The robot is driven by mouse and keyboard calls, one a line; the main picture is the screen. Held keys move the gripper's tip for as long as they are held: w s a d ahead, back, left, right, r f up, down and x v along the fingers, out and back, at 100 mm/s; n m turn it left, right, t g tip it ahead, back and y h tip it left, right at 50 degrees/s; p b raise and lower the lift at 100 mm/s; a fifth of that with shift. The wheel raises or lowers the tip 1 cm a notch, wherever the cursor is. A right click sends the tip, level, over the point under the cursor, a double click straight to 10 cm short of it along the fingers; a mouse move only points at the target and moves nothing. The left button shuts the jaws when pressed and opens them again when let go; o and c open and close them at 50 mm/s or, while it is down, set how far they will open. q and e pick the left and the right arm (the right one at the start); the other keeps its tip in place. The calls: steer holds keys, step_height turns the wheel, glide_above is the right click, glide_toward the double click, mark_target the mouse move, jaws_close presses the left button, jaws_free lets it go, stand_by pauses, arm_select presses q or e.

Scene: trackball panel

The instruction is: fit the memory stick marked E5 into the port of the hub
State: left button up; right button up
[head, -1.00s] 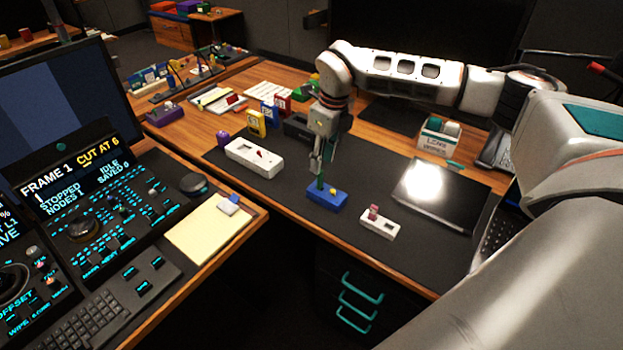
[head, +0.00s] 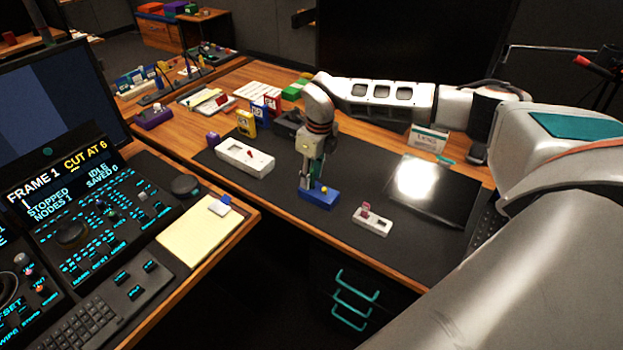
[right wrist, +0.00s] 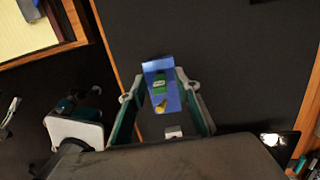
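My right gripper (head: 305,184) points down over a blue block (head: 318,198) on the dark mat. In the right wrist view its fingers (right wrist: 160,92) stand apart on both sides of the blue block (right wrist: 151,67). A white block (head: 371,221) with a pink stick (head: 366,209) lies to the right. I cannot read E5 anywhere.
Yellow (head: 246,123) and red (head: 272,105) labelled boxes stand behind the long white block. A dark shiny panel (head: 436,190) lies right of the gripper. A white box (head: 428,138) stands behind it. The mat's front strip is mostly clear.

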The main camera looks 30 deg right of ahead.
steer(key=c, duration=0.7)
